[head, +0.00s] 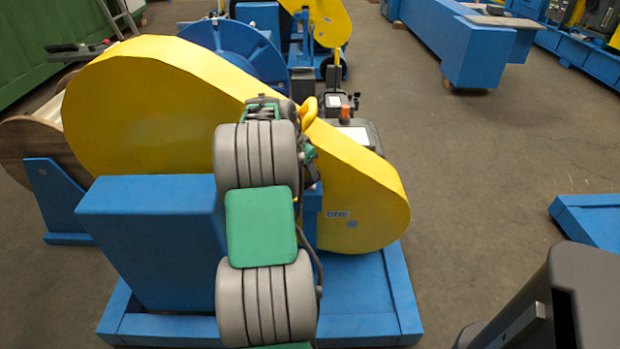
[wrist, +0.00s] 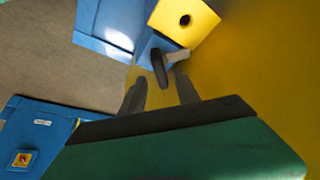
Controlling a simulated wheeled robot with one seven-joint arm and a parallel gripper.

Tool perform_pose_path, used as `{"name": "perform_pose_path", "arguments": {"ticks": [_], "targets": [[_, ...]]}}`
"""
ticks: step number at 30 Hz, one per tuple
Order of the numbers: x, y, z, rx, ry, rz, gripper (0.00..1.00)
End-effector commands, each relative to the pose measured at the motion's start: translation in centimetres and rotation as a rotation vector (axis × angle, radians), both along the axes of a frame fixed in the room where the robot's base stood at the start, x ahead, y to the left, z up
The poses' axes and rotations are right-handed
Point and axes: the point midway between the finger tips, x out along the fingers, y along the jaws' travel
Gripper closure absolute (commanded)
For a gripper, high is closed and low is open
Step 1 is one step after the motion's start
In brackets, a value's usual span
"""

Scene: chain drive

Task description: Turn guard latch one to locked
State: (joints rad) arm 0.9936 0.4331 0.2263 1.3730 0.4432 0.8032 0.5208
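The yellow guard (head: 368,195) carries a label reading ONE (head: 338,214) in the head view. In the wrist view, a dark rounded latch handle (wrist: 158,67) with a pale grey stub sits at a blue bracket, beside the yellow guard face (wrist: 260,60). A yellow tab with a dark hole (wrist: 185,20) is just above it. My gripper (wrist: 161,80) has its two grey fingers apart, with the handle in front of and between the tips. I cannot tell whether they touch it. In the head view my arm hides the latch and the fingers.
A blue base frame (head: 405,300) and a blue box (head: 150,225) surround the guard. A wooden drum (head: 30,140) is at left. A dark cabinet (head: 590,290) stands at lower right. Open floor (head: 480,180) lies to the right.

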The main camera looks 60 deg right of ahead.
Motion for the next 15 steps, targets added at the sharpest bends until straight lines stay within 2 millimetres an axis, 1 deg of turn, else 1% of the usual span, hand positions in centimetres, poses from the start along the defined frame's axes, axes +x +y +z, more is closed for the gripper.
{"name": "perform_pose_path", "arguments": {"ticks": [1,3,6,9,15], "targets": [[-0.2,-0.3,-1.2,0.004,0.001,0.000,0.62],[-0.3,-0.8,-2.3,0.001,0.001,0.000,0.62],[-0.4,-1.3,-3.3,0.001,-0.001,0.001,0.62],[-0.4,-1.4,-3.8,0.000,-0.001,0.003,0.62],[-0.4,-1.4,-3.7,0.000,-0.001,0.004,0.62]]}}
